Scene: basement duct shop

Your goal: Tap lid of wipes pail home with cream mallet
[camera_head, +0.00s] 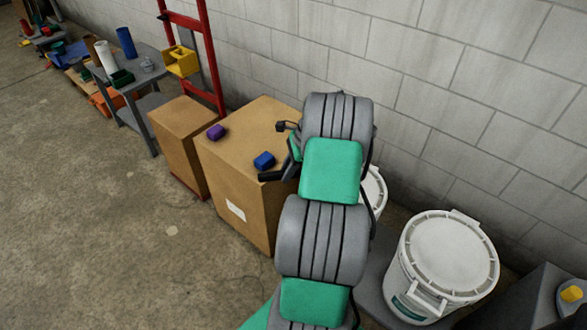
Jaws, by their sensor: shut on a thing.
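A white pail (408,290) with a round ribbed-rim lid (447,252) and a teal label stands at the lower right, upright. I cannot tell how fully the lid is seated. A second white pail (374,188) shows partly behind my arm; I cannot tell which is the wipes pail. My gripper (284,160) is mostly hidden behind my wrist, above the big cardboard box and left of the pails.
Behind are a smaller box (175,140), a red hand truck (205,45) and a grey cart (135,90). A block wall bounds the right; the left floor is clear.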

